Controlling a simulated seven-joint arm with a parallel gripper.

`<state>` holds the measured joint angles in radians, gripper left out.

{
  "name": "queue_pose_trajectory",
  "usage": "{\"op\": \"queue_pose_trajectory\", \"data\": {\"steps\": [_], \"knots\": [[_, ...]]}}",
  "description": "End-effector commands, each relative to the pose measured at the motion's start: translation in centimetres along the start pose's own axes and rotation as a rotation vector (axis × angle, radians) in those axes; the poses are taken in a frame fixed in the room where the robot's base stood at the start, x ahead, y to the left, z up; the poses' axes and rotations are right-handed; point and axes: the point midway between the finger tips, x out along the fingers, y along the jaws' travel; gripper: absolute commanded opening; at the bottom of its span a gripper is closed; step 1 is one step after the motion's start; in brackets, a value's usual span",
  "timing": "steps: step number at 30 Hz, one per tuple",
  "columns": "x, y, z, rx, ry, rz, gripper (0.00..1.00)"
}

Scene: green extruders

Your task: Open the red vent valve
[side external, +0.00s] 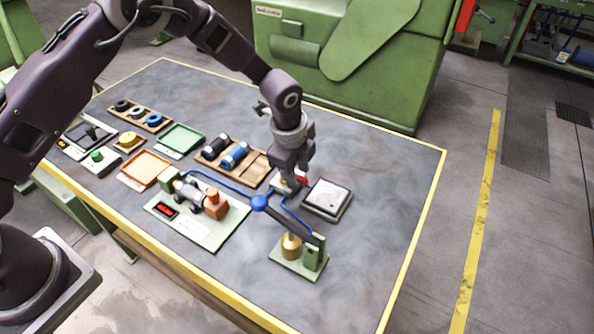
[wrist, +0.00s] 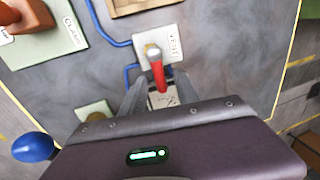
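The vent valve has a red lever handle (wrist: 159,74) with a pale pivot end, on a light plate (wrist: 175,48) marked "VENT". In the wrist view the handle points from the pivot toward my gripper. In the side view a bit of the red handle (side external: 303,180) shows beside my fingers; most of the valve is hidden there. My gripper (wrist: 160,88) is open, pointing down, with a finger on each side of the handle's free end. I cannot tell whether either finger touches it. In the side view my gripper (side external: 290,174) is low over the valve.
A blue hose (side external: 222,184) runs to the valve. A white-topped square block (side external: 328,198) lies just right. The table's right side is clear.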

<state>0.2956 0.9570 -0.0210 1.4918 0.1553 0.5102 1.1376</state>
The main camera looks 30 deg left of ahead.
Motion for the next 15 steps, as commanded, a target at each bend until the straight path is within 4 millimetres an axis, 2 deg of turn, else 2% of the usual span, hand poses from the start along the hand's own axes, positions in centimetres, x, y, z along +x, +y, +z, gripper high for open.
{"op": "queue_pose_trajectory", "data": {"steps": [5, 10, 11, 15], "knots": [[-0.01, -0.01, 0.01, -0.001, 0.000, 0.000, 0.37], [-0.03, 0.00, 0.02, -0.001, 0.000, 0.000, 0.04], [-0.03, 0.00, 0.02, -0.001, 0.000, 0.000, 0.00], [-0.04, 0.00, 0.03, -0.001, 0.000, 0.000, 0.00]]}}
